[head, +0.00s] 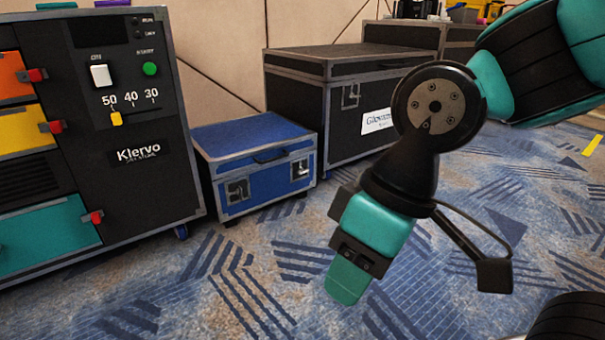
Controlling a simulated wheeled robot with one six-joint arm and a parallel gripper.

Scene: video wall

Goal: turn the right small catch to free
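A small blue case (253,136) with silver edges stands on the carpet, with two metal catches on its front. The right small catch (300,168) is near the case's right front corner, and the left catch (238,190) is lower left of it. Both are too small to tell how they are turned. A handle (270,156) sits between them near the lid. My gripper (348,280), with teal fingers, points down over the carpet, right of the case and apart from it. One finger covers the other side, so its opening is hidden. I see nothing held.
A black cabinet (140,178) with coloured drawers and red tabs stands at the left, close to the blue case. A large black case (293,92) stands behind it at the right, with another dark case (400,35) farther back. Carpet (260,290) in front is clear.

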